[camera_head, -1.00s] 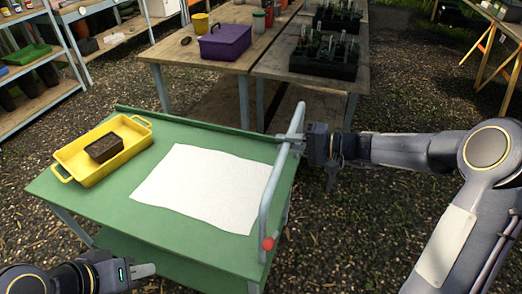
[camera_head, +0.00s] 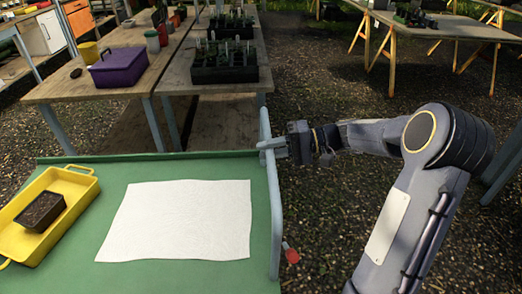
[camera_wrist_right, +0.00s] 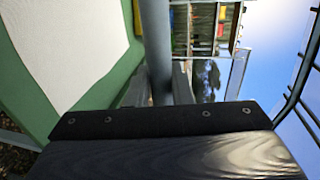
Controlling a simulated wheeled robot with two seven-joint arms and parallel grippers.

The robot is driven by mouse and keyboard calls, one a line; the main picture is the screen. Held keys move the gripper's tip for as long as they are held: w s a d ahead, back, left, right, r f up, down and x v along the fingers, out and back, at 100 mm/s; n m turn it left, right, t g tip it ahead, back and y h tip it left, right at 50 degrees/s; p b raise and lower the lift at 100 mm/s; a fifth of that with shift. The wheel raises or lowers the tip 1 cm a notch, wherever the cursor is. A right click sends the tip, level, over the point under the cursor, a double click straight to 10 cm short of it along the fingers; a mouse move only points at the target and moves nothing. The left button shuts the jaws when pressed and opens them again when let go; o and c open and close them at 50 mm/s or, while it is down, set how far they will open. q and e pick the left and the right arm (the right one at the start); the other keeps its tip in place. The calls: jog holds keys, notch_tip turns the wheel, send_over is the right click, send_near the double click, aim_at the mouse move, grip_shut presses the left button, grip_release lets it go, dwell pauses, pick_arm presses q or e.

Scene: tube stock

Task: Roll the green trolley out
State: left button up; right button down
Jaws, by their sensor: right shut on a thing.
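The green trolley (camera_head: 108,192) fills the lower left of the head view. Its grey push bar (camera_head: 276,215) runs along its right edge, with a red knob (camera_head: 291,255) near the close end. My right gripper (camera_head: 272,146) is shut on this bar near its far end. In the right wrist view the bar (camera_wrist_right: 155,45) stands between the fingers (camera_wrist_right: 158,88), beside the trolley's green edge (camera_wrist_right: 118,88). A white sheet (camera_head: 185,220) and a yellow tray (camera_head: 72,184) with a dark brown block (camera_head: 40,211) lie on the trolley top. My left gripper is out of view.
Wooden tables stand just beyond the trolley's far edge, with a purple box (camera_head: 117,68) and a black seedling tray (camera_head: 224,62). A trestle table (camera_head: 460,30) with orange legs stands at back right. Gravel ground (camera_head: 330,90) between them is open.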

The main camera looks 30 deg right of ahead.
jog(key=shift+f, duration=0.1)
jog(key=c, duration=1.3)
grip_release()
jog(key=shift+c, duration=0.2)
jog(key=v, duration=0.8)
jog(key=s+a+r+n+g+h+p, duration=0.1)
jog(key=s+a+r+h+p, duration=0.25)
jog(key=s+a, duration=0.4)
jog(key=s+a+r+n+g+h+p, duration=0.1)
jog(key=s+a+r+g+h+p, duration=0.2)
jog(key=s+a, duration=0.4)
jog(key=s+f+n+t+h+p, duration=0.1)
jog(key=s+f+t+h+p, duration=0.1)
jog(key=s, duration=0.6)
jog(key=shift+d+f+t+h+p, duration=0.25)
jog(key=shift+t+h+p, duration=0.25)
jog(key=shift+t+h, duration=0.5)
